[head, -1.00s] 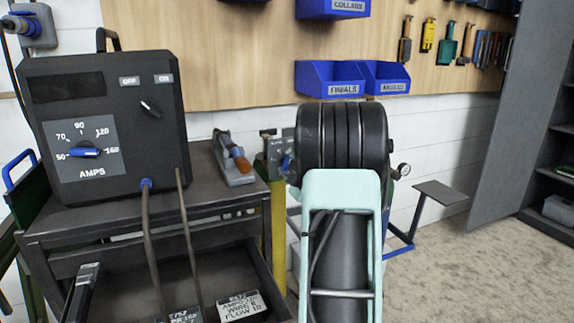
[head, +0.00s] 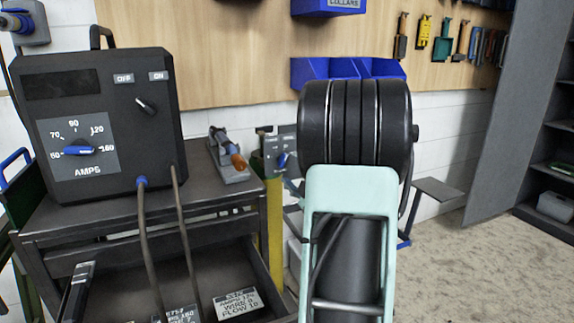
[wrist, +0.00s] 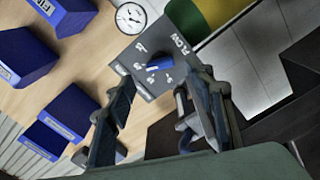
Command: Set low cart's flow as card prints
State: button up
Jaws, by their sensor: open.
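In the wrist view a grey flow panel (wrist: 143,66) carries a blue knob (wrist: 159,64) with printed marks around it. My gripper (wrist: 160,86) is open and empty, its fingers spread on either side below the knob, apart from it as far as I can tell. In the head view the panel (head: 271,151) and its blue knob (head: 282,159) show beside my arm, which hides my gripper. A printed card (head: 238,302) lies in the open drawer; its last line seems to read FLOW 10, the upper lines are blurred.
A round white gauge (wrist: 131,18) sits beside the panel. Blue bins (head: 310,72) hang on the wall board. Open floor lies at right.

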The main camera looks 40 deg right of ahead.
jog(key=shift+v, duration=2)
